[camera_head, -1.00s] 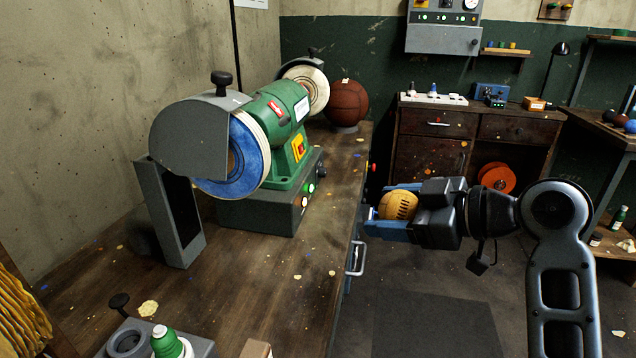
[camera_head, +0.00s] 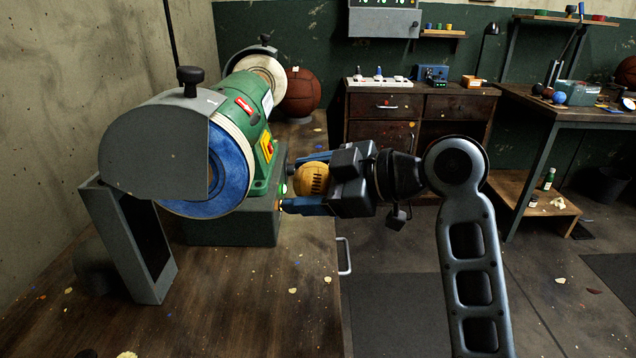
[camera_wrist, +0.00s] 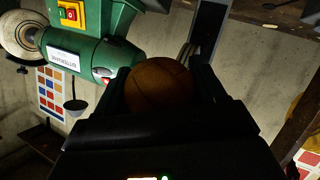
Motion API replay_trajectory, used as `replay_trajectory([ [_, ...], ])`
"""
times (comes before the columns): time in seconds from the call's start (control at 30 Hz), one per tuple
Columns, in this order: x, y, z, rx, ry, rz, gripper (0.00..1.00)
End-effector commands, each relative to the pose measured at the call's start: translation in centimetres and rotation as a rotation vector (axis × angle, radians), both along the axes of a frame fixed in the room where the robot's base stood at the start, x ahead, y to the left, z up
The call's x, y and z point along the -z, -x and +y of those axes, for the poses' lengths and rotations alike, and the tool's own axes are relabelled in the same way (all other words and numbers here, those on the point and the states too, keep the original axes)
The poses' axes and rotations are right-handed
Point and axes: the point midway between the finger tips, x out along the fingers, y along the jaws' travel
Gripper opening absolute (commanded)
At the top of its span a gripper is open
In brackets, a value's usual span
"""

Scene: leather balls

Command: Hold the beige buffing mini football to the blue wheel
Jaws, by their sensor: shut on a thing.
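The beige mini football (camera_head: 312,179) is held between the blue fingers of my gripper (camera_head: 303,182), to the right of the grinder in the head view. The ball also shows between the dark fingers in the wrist view (camera_wrist: 158,84). The blue wheel (camera_head: 230,165) is on the near end of the green buffing machine (camera_head: 246,103), partly under a grey guard (camera_head: 150,148). In the head view the ball is apart from the wheel, with a gap between them. In the wrist view the blue wheel cannot be made out.
The machine stands on a wooden bench (camera_head: 240,300) with scattered scraps. A pale wheel (camera_head: 262,75) is at its far end, with a brown basketball (camera_head: 301,93) behind. A grey bin-like holder (camera_head: 135,245) stands below the guard. A dark cabinet (camera_head: 400,120) is at the back.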

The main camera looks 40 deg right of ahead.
Motion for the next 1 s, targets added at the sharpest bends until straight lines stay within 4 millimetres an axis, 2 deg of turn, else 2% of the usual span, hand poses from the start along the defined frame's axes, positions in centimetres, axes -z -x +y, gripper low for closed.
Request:
replay_trajectory([
  [0.4,-0.7,-2.4,3.2,0.0,0.001,0.0,0.44],
  [1.0,-0.8,-2.8,3.9,0.001,0.001,0.0,0.44],
])
